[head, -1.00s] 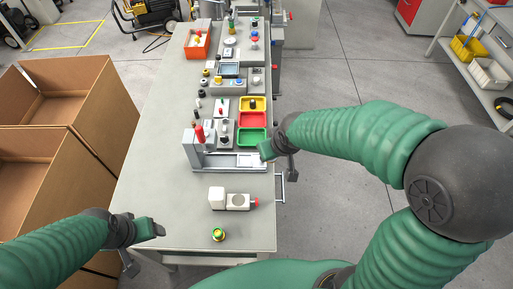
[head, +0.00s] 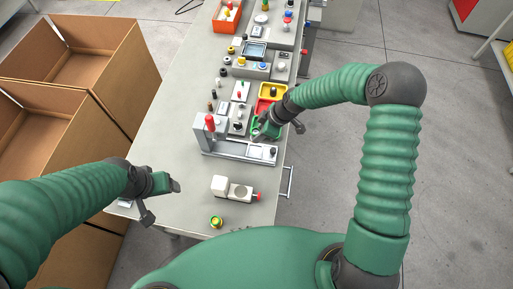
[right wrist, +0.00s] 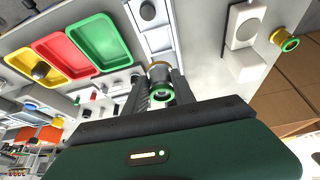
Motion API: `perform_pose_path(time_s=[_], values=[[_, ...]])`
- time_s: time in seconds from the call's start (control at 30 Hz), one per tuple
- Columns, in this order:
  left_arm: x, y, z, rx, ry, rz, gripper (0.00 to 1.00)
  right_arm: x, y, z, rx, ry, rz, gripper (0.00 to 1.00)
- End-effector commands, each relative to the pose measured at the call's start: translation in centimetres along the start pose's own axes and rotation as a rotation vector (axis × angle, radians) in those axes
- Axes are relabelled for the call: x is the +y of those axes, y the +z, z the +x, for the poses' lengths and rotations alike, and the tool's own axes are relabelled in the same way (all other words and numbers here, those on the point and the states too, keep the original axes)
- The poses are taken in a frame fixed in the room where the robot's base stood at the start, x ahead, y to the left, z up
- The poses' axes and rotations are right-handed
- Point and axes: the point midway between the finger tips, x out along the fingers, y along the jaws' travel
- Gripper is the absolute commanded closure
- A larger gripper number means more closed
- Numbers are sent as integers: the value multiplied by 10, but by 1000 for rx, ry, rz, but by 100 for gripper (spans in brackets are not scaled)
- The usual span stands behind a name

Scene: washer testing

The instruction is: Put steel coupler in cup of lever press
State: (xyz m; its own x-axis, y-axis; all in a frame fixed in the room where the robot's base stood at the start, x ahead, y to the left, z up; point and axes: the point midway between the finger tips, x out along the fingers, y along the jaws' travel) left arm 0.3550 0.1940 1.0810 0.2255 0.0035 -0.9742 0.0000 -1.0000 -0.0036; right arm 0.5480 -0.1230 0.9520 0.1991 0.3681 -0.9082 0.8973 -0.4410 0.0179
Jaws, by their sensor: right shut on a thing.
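My right gripper (head: 262,133) is over the far edge of the grey fixture with a red lever handle (head: 210,122), which looks like the lever press. In the right wrist view its fingers (right wrist: 160,90) are closed on a short round coupler (right wrist: 158,72) with a metallic rim and a green ring. The gripper hides the coupler in the head view. I cannot make out the cup of the press. My left gripper (head: 172,185) hangs by the table's left edge, apart from everything; its jaw opening is unclear.
A yellow-green ringed fitting (head: 216,222) stands at the table's near end, beside a white block device with a red knob (head: 240,191). Red (head: 263,106), yellow (head: 273,90) and green trays lie beyond the press. Cardboard boxes (head: 95,55) stand left of the table.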

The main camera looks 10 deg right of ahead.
Motion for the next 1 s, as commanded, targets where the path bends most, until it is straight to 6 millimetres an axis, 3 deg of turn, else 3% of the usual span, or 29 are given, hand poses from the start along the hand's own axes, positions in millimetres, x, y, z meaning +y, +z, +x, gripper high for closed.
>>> perform_pose_path(time_s=[0.2, 0.5, 0.8, 0.83, 1.0], values=[[0, -3, -10, 0, 0, 0, 27, -4, 17, 41, -1, -6, -5, 100], [0, -5, -19, 0, 0, 0, 27, -3, 38, 84, 0, -4, -5, 100], [0, -4, -16, 0, 0, 0, 27, -3, 40, 89, 0, -1, -6, 100], [0, -4, -16, 0, 0, 0, 27, -3, 41, 89, -1, -2, -6, 67], [0, -4, -17, 0, 0, 0, 27, -3, 40, 88, -1, -2, -5, 47]])
